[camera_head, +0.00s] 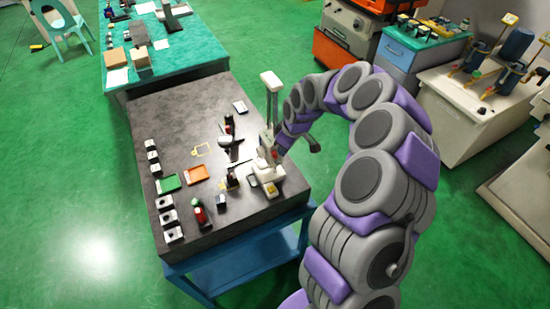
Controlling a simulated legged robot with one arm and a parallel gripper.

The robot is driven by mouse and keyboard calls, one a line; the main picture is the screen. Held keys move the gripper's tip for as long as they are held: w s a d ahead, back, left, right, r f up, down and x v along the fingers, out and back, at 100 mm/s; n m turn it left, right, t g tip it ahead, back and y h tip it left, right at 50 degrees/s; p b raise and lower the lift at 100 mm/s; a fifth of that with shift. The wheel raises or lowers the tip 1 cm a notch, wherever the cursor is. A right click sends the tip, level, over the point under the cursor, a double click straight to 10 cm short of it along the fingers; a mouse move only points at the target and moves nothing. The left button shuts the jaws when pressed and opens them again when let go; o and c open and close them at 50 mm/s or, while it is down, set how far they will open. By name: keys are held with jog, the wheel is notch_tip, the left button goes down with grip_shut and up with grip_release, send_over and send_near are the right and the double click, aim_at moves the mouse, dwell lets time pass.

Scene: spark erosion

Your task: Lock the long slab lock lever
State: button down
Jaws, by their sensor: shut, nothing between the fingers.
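A dark slab-topped table (185,118) carries small fixtures. My purple and grey arm reaches from the lower right to the table's right side. My gripper (275,155) is small in view, shut and empty, close to a white upright stand (271,92) and its pale base (266,174). I cannot tell whether it touches the stand. A dark fixture with a white part (227,138) is just left of the gripper. The long slab lock lever cannot be told apart from these small parts, and my arm's end hides some of this area.
An orange tray (196,173) and a green tray (168,184) lie left of the gripper. A red and dark bottle-like item (199,214) stands near the front. Several white blocks line the left edge. A teal table (195,50) is behind; cabinets are at right.

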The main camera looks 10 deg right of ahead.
jog(key=shift+s+a+f, duration=0.1)
jog(key=shift+s+a, duration=0.1)
jog(key=shift+a, duration=0.45)
jog(key=shift+s+a, duration=0.2)
jog(key=shift+a, duration=0.4)
jog(key=shift+s+a+f+b, duration=0.15)
jog(key=shift+a+f+b, duration=0.1)
jog(key=shift+a, duration=0.25)
jog(key=shift+s+a+f+b, duration=0.15)
jog(key=shift+a+f, duration=0.1)
jog(key=shift+a, duration=0.2)
jog(key=shift+a+f, duration=0.1)
jog(key=shift+s+a+r+p, duration=0.1)
jog(key=shift+r+p, duration=0.2)
jog(key=shift+r, duration=1.15)
jog(key=shift+a+r+p, duration=0.1)
jog(key=shift+r+p, duration=0.2)
jog(key=shift+r, duration=1.1)
